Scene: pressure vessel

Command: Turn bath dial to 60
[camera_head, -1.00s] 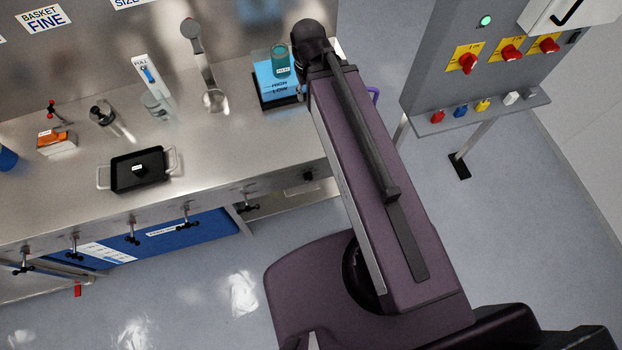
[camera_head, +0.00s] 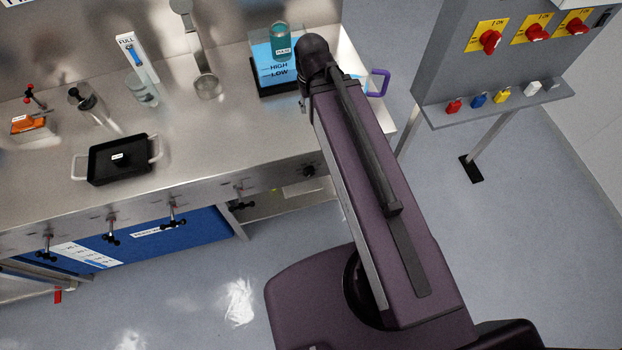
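A small round black knob (camera_head: 309,171) sits on the front panel of the steel bench, just left of my arm. It may be the bath dial, but no scale or number on it can be read. My purple arm reaches up from the bottom right, and its dark joint is over the bench's right end. My gripper does not show in this view. The area behind my arm is hidden.
A grey panel (camera_head: 445,50) with red switches stands right. Grey floor lies clear between them.

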